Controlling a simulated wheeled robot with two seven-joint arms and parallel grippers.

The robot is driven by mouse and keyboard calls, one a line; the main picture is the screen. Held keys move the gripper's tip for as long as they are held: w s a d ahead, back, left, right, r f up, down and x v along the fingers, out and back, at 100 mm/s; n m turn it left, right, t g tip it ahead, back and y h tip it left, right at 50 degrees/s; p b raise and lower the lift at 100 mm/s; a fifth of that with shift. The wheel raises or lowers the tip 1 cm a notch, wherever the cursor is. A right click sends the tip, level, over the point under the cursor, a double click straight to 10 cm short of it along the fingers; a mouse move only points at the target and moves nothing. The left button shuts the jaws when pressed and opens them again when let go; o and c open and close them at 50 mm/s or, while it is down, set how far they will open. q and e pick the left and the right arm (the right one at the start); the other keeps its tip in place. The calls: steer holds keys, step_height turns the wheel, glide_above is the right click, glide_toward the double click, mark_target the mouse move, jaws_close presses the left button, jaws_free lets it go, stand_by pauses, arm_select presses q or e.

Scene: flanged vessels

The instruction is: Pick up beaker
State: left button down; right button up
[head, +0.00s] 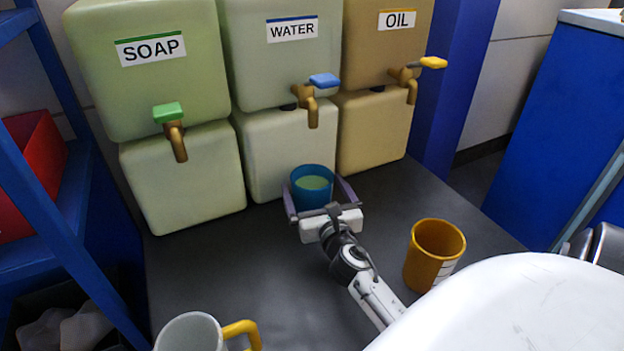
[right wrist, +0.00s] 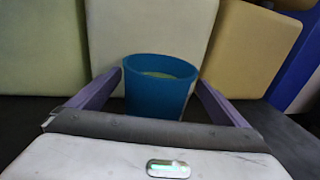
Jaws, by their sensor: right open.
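A blue beaker (head: 312,190) with pale greenish contents stands upright on the dark surface in front of the WATER container. My right gripper (head: 320,192) is open, with one purple finger on each side of the beaker. In the right wrist view the beaker (right wrist: 158,88) stands between the spread fingers of the gripper (right wrist: 160,95), with gaps showing on both sides. The lowest part of the beaker is hidden by the gripper body. My left gripper is not in view.
Containers marked SOAP (head: 150,80), WATER (head: 275,60) and OIL (head: 385,50) with taps stand behind. An orange cup (head: 432,255) stands right of my arm. A grey mug (head: 188,334) with a yellow handle stands at the front left. The dark surface (head: 235,270) between is clear.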

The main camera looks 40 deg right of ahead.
steer(key=b+x, duration=0.1)
steer(key=x, duration=0.4)
steer(key=shift+a+f, duration=0.1)
steer(key=c, duration=2)
steer(key=shift+r, duration=0.25)
steer(key=shift+c, duration=0.2)
